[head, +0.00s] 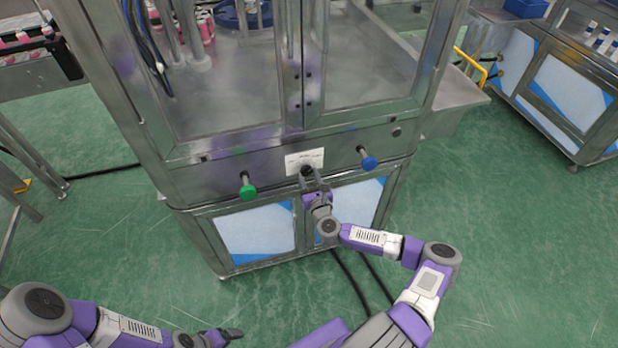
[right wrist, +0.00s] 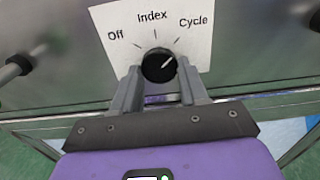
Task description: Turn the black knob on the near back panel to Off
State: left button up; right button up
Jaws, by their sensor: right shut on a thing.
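The black knob (right wrist: 158,64) sits on the steel back panel, below a white label (right wrist: 150,30) reading Off, Index and Cycle from left to right. Its white mark points to the upper right, toward Cycle. My right gripper (right wrist: 159,78) has one finger on each side of the knob and is shut on it. In the head view the right gripper (head: 312,182) reaches up to the panel and partly covers the knob (head: 306,171). My left gripper (head: 236,334) is low in the head view, away from the machine; its finger opening is unclear.
A green button (head: 248,190) sticks out left of the knob and a blue button (head: 368,161) right of it. Glazed doors (head: 370,60) rise above the panel. Black cables (head: 350,275) lie on the green floor below. Open floor (head: 520,250) lies to the right.

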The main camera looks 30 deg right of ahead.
jog(key=shift+n, duration=0.3)
jog(key=n, duration=0.4)
jog(key=shift+n, duration=0.3)
jog(key=n, duration=0.5)
jog(key=shift+d+r, duration=0.1)
jog(key=n, duration=0.9)
jog(key=shift+r+n, duration=0.1)
jog(key=shift+n, duration=0.2)
jog(key=o, duration=1.1)
jog(key=shift+c, duration=0.2)
